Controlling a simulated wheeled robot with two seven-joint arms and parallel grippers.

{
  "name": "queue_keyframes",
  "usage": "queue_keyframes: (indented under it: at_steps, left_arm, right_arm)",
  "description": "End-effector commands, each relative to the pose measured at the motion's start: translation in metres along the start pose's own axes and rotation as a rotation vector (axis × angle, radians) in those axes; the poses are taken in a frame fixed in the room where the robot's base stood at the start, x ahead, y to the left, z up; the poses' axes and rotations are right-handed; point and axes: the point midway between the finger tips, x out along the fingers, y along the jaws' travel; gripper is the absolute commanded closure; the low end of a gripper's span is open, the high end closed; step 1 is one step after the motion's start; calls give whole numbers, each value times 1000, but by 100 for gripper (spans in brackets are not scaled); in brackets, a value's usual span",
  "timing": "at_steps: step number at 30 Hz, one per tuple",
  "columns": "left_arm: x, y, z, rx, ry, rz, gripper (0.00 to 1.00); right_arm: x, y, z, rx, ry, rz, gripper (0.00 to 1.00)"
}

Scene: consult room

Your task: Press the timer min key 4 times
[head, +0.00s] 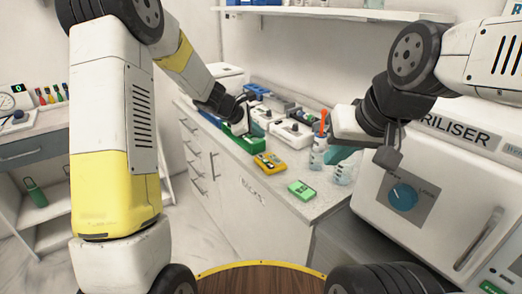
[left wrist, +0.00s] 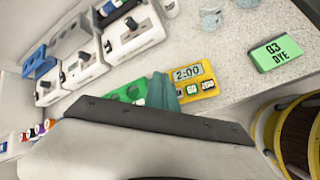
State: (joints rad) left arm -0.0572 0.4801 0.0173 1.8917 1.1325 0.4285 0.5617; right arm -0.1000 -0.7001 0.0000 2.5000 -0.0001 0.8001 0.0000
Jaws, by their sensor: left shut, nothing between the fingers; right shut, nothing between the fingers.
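The yellow timer (head: 270,163) lies on the counter. In the left wrist view the timer (left wrist: 199,74) has a display that seems to read 2:00. Below the display is a row of small keys, one of them green; the labels are too small to read surely, and the near left end is partly hidden by my fingertip. My left gripper (head: 240,127) is shut and empty, beside the timer's left in the head view; its teal fingertip (left wrist: 163,91) shows at the timer's edge. Whether it touches a key I cannot tell. My right gripper (head: 343,156) is shut and empty by the glass beakers.
A green device (head: 247,144) stands just left of the timer. A green box labelled DYE (head: 301,190) lies to its right, also in the left wrist view (left wrist: 276,53). Beakers (head: 342,173) stand near the steriliser (head: 455,190). White units with knobs (head: 291,132) line the back.

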Motion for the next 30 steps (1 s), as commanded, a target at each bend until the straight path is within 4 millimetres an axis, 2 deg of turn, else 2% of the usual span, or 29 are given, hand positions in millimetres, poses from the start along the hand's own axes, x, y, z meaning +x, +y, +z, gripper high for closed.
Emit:
queue_keyframes:
  at_steps: [6, 12, 30]
  left_arm:
    - [22, -18, -17, -4, 0, -3, 100]
    - [37, -27, -27, -1, 0, -1, 100]
    - [42, -31, -31, 2, 0, 0, 100]
  right_arm:
    - [0, 0, 0, 0, 0, 0, 100]
    - [0, 0, 0, 0, 0, 0, 100]
    - [0, 0, 0, 0, 0, 0, 100]
